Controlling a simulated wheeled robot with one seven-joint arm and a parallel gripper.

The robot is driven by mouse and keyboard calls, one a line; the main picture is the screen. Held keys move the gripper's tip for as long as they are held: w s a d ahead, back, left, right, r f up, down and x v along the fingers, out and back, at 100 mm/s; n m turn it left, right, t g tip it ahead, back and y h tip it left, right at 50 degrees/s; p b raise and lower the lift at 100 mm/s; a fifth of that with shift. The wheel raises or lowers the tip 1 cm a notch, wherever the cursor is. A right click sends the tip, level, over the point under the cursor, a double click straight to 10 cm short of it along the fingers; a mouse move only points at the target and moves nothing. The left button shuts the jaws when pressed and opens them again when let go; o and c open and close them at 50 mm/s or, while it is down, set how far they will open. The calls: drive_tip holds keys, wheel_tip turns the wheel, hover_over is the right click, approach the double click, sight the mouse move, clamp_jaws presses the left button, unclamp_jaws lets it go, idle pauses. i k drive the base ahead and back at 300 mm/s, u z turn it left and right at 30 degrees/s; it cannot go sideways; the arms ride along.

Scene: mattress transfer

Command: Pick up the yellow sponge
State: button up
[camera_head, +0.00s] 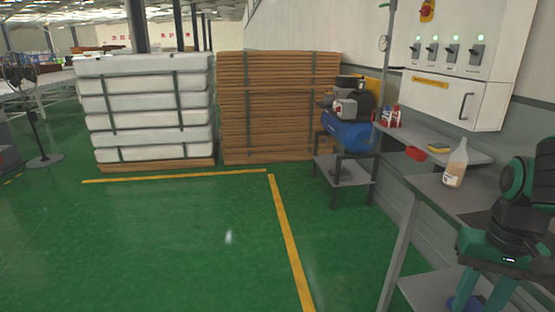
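The yellow sponge (438,148) is a small block with a dark lower part. It lies on the grey wall shelf (470,153) at the right, beside a red object (416,153). My arm shows at the right edge as black and green links, in front of the near grey table and apart from the sponge. I cannot make out my gripper's fingertips in this view, and nothing is touching the sponge.
A clear bottle with tan contents (456,164) stands near the sponge, closer to me. Red-and-white containers (392,116) are farther back. Stacked white mattresses (148,105) stand left; the green floor (170,240) is clear.

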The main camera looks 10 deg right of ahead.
sight(438, 147)
drive_tip(key=u, duration=0.4)
drive_tip(key=i, duration=2.3)
drive_tip(key=z, duration=0.6)
drive_tip(key=i, duration=0.95)
drive_tip(key=z, duration=1.2)
drive_tip(key=i, duration=0.65)
drive_tip(key=z, duration=0.35)
